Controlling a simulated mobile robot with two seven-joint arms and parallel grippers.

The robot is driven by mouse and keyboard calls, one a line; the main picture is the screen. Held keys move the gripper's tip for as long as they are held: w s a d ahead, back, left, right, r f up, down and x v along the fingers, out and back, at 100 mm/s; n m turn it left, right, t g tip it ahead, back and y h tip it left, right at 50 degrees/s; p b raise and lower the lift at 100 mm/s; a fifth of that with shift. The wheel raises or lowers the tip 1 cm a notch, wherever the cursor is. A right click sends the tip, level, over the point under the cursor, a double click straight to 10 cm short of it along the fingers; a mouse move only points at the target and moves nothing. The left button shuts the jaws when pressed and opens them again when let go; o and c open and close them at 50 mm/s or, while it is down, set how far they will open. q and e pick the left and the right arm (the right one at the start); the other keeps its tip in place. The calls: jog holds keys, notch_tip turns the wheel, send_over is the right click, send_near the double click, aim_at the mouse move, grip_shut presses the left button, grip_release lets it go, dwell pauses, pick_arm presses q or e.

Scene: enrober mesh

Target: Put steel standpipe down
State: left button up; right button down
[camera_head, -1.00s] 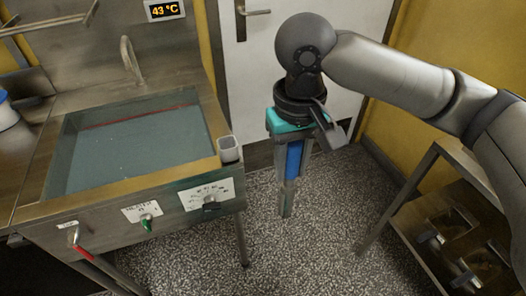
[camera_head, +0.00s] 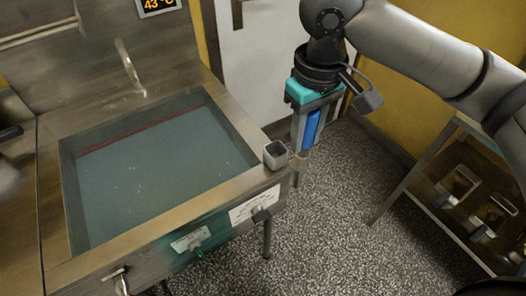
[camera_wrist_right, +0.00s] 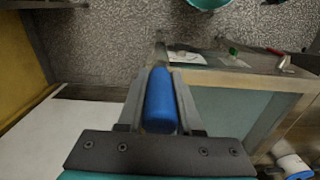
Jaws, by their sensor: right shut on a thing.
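My right gripper (camera_head: 306,135) points down in the head view, shut around a blue-sleeved piece, which I take to be the steel standpipe (camera_head: 312,128). The blue sleeve (camera_wrist_right: 161,100) also shows between the two grey fingers in the right wrist view. The pipe's lower end is small and hard to make out. The held piece hangs clear of the floor, just right of the sink's front right corner. A sink (camera_head: 262,178) full of bluish water fills the left of the head view. My left gripper is not in view.
A small grey square cup (camera_head: 276,154) sits at the sink's right corner, close to my right gripper. A faucet (camera_head: 130,68) stands behind the water. A metal rack (camera_head: 405,190) with shelf trays is at the right. Speckled floor (camera_head: 330,215) lies open between.

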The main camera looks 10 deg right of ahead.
jog(key=w+a+r+n+p, duration=0.1)
jog(key=w+r+n+p, duration=0.2)
jog(key=r+n+p, duration=0.5)
jog(key=w+a+r+n+p, duration=0.1)
jog(key=w+r+n+p, duration=0.2)
jog(key=n, duration=0.9)
jog(key=w+r+n+p, duration=0.3)
jog(key=r+n, duration=0.4)
jog(key=n, duration=0.4)
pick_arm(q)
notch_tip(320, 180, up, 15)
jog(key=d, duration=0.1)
pick_arm(e)
notch_tip(320, 180, down, 20)
jog(key=shift+a, duration=0.2)
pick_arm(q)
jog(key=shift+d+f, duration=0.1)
pick_arm(e)
jog(key=shift+f, duration=0.2)
jog(key=c, duration=0.6)
grip_release()
